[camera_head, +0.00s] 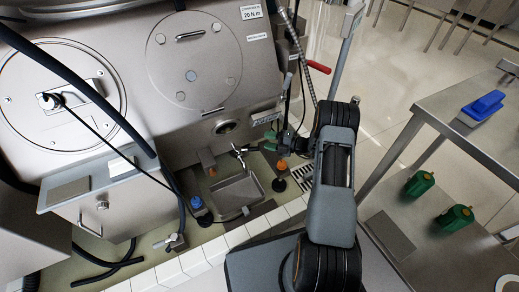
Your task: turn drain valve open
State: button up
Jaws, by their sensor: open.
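I cannot tell for sure which fitting is the drain valve. A small metal tap-like fitting (239,153) stands above a square metal basin (240,194) at the foot of the machine. A blue-topped fitting (197,203) is left of the basin, and a small metal fitting with a lever (172,240) is at the lower left. Green and orange parts sit right of the basin. My gripper (289,139) appears small beside these green parts, open, right of the tap-like fitting and apart from it. My arm hides part of this area.
The steel machine (200,75) fills the upper left, with dark hoses across it. A red handle (318,68) sticks out at its right. A floor grate (303,176) lies near my arm. A steel cart (450,110) at right holds a blue object (483,105) and green items.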

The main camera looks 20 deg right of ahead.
jog(key=b, duration=0.4)
send_near(253, 149)
jog(key=w+a+f, duration=0.1)
jog(key=w+a, duration=0.1)
jog(key=b+x, duration=0.2)
jog(key=x, duration=0.3)
jog(key=shift+f, duration=0.15)
jog(key=shift+x, duration=1.1)
jog(key=shift+c, duration=0.3)
grip_shut()
